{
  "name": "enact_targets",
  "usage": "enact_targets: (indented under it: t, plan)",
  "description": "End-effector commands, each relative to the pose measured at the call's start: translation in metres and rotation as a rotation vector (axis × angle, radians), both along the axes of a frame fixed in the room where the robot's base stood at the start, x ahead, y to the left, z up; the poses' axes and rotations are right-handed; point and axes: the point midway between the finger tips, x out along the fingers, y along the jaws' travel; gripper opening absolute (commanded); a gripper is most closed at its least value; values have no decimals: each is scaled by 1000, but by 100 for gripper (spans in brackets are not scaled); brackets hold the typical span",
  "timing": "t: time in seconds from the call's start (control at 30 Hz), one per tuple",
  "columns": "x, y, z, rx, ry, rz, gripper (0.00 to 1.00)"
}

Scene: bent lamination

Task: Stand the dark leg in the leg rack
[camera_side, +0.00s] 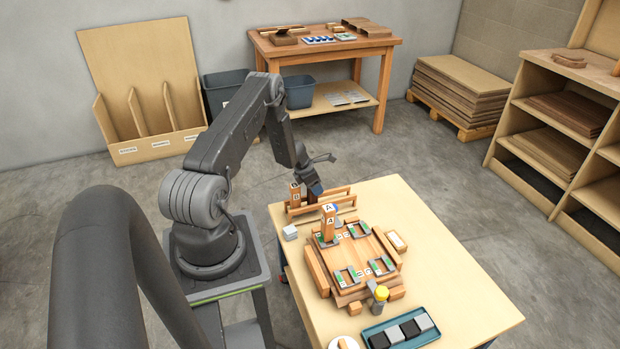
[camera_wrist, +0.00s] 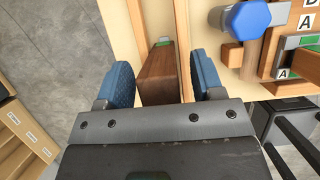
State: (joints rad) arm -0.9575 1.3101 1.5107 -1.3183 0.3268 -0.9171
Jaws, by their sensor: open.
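The dark leg (camera_wrist: 158,78) shows in the wrist view as a dark brown block between the fingers of my gripper (camera_wrist: 166,80). The fingers are open, with a visible gap on the right side. A green patch shows at the leg's far end. The leg appears to stand between the pale rails of the leg rack (camera_wrist: 137,18). In the side view my gripper (camera_side: 316,189) is low over the leg rack (camera_side: 337,194) at the table's back left. There my gripper mostly hides the dark leg.
An orange block marked B (camera_side: 295,196) stands at the rack's left end. A teal tray (camera_side: 425,338) lies in front. The table's right side is clear.

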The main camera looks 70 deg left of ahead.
Motion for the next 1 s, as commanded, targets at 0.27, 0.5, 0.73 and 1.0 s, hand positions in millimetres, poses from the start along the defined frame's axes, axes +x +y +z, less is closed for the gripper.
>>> enact_targets:
  t: [0.27,0.5,0.73,1.0]
  plan:
    - [-19,2,47,3,-2,2,61]
    - [-37,1,89,1,-1,-1,61]
    - [-43,-1,110,3,-1,-9,61]
    - [20,-66,211,163,-59,-466,61]
